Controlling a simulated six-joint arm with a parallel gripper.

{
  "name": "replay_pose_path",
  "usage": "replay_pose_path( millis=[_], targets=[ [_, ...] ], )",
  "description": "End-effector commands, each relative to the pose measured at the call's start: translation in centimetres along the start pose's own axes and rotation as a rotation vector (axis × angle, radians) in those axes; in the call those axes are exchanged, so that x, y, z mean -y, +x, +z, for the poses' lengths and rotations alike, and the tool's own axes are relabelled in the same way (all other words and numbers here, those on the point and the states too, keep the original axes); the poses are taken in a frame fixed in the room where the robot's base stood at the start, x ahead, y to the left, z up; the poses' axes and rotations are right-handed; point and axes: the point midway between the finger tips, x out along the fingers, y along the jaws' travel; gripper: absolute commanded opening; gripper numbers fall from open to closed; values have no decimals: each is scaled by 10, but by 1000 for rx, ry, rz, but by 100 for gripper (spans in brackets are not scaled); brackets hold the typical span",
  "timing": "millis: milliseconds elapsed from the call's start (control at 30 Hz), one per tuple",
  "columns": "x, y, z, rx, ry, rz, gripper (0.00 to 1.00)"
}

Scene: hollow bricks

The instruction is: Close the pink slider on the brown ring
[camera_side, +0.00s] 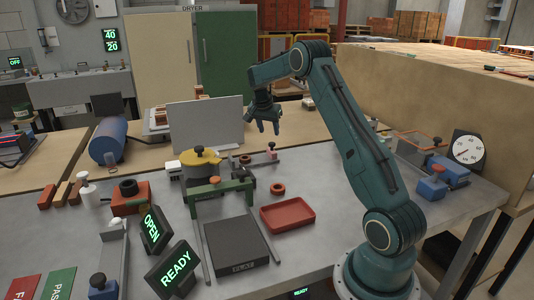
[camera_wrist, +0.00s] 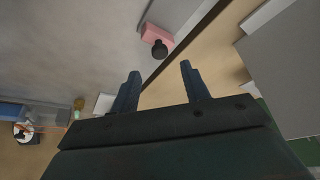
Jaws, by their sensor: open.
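My gripper (camera_side: 268,127) hangs in the air over the back of the table, fingers down, open and empty. In the wrist view its two fingers (camera_wrist: 160,72) are spread apart. The pink slider (camera_side: 271,153), a small block with a dark knob, sits at the right end of a low rail, below my gripper. It also shows in the wrist view (camera_wrist: 167,34), beyond the fingertips and apart from them. A small brownish ring-like piece (camera_side: 245,159) seems to lie on the rail left of the slider; it is too small to be sure. No ring is clear in the wrist view.
A yellow-lidded pot (camera_side: 200,156) and a green arch (camera_side: 219,190) stand left of the rail. An upright grey panel (camera_side: 206,126) rises behind. A loose reddish ring (camera_side: 278,189) and a red tray (camera_side: 288,215) lie in front. A blue slider (camera_side: 432,188) stands far right.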

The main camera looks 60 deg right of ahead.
Motion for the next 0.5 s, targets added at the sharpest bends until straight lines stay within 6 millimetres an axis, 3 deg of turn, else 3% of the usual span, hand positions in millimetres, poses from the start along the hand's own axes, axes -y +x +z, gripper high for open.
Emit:
replay_pose_path(
  millis=[200, 500],
  targets=[
    [-1, 34, 0, 2, 1, 2, 46],
    [0, 62, 0, 0, 1, 0, 46]
  ],
)
